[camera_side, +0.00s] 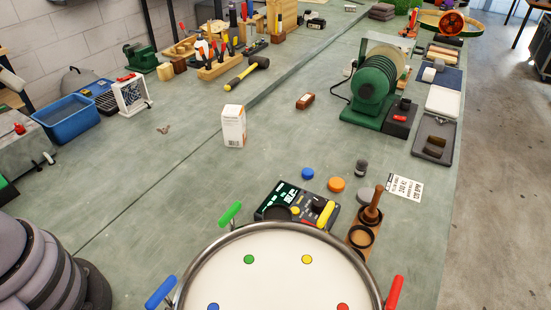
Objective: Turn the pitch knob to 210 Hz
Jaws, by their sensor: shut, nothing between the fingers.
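A dark electronic box (262,210) stands on the bench just behind the drum. It has a lit green display (285,194), pale characters too small to read surely, and dark round parts on top. I cannot tell which of these is the pitch knob or where it points. The drum (275,275) has a white head with coloured dots and a metal rim. Its yellow handle (325,214) stands in front of the box's right part and hides some of it. A white printed card (404,187) lies right of the box; its text is not clearly legible. My gripper is not in view.
Blue (307,173) and orange (336,184) discs lie behind the box. A wooden holder with a pestle-like tool (372,207) stands close on its right. A white carton (233,126) and a green machine (374,92) stand farther back. The bench left of the box is clear.

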